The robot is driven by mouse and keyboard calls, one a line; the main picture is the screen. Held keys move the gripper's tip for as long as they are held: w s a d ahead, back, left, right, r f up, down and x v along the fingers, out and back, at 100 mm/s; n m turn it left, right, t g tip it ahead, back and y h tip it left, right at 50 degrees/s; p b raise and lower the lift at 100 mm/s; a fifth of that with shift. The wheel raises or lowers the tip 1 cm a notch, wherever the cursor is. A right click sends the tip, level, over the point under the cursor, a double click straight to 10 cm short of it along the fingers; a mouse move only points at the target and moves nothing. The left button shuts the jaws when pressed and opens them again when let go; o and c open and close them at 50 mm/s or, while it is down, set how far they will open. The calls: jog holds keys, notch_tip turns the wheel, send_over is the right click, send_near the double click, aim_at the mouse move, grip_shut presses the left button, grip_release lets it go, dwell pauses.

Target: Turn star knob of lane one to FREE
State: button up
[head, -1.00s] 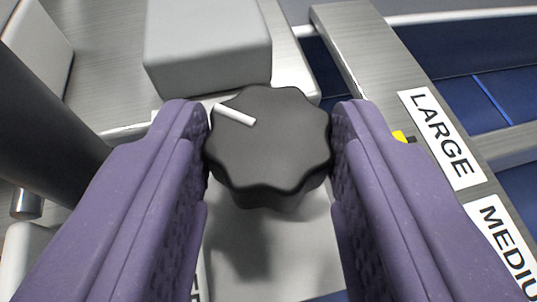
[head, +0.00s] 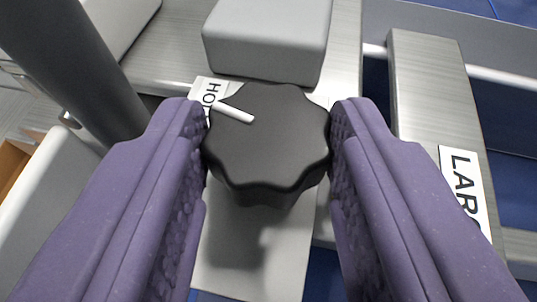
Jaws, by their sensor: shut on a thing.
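The black star knob (head: 268,145) sits in the middle of the head view on a light grey plate (head: 250,262). A white pointer line on its top points to the upper left, toward a label (head: 207,89) whose visible letters read "HO"; the rest of it is hidden by the knob and a finger. My gripper (head: 267,140) has its two purple fingers on the left and right sides of the knob, shut on it. No FREE label can be read in this view.
A grey block (head: 267,40) stands just behind the knob. A dark post (head: 75,65) rises at upper left. A metal rail (head: 425,75) with a partly visible "LAR" label (head: 464,190) runs along the right, beside blue surfaces.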

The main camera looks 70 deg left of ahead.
jog(key=o, duration=0.8)
jog(key=shift+r, duration=0.35)
jog(key=s+d+r+p, duration=0.1)
jog(key=s, duration=0.4)
jog(key=s+d+r+p, duration=0.1)
jog(key=s+r, duration=0.1)
jog(key=s, duration=0.3)
jog(key=s+d+r+p, duration=0.1)
jog(key=s, duration=0.4)
jog(key=shift+s+r, duration=0.15)
jog(key=shift+s, duration=0.25)
